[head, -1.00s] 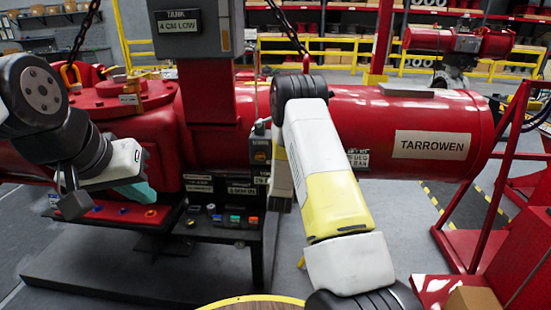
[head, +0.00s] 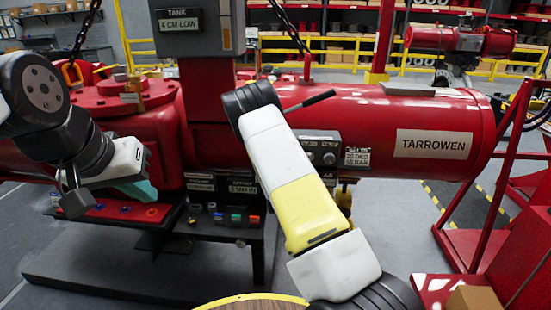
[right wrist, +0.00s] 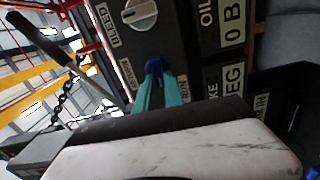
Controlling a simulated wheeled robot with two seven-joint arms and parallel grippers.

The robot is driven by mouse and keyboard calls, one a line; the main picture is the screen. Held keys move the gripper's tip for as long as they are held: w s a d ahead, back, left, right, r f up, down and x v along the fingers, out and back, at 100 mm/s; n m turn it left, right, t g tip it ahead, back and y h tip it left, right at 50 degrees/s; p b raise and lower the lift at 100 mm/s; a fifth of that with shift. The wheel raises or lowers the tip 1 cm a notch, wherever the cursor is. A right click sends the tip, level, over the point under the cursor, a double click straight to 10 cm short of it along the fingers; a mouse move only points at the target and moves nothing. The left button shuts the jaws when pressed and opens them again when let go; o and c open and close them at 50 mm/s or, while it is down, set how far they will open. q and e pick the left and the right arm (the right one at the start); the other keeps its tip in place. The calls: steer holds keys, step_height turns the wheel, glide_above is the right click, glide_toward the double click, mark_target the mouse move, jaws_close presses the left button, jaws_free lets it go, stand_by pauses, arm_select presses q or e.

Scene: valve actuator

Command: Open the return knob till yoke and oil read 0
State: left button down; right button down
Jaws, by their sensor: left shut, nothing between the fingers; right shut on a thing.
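In the right wrist view, the teal fingers of my right gripper (right wrist: 160,85) are shut on a small blue knob (right wrist: 154,66) on the dark panel. A label beside it is partly covered. A grey BLEED knob (right wrist: 140,13) sits above it. In the head view, my right arm hides the right gripper and part of the panel (head: 326,143); the readout plates (head: 357,157) are too small to read surely. My left gripper (head: 140,190) is shut and empty.
The red TARROWEN cylinder (head: 432,143) lies behind the panel. A black lever (head: 308,100) sticks out by my right elbow. A red frame (head: 495,190) stands at right.

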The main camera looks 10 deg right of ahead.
steer(key=shift+f, duration=0.1)
stand_by(0.4)
steer(key=c, duration=1.4)
jaws_free()
steer(key=shift+c, duration=0.2)
steer(key=v, duration=0.8)
steer(key=shift+w, duration=0.1)
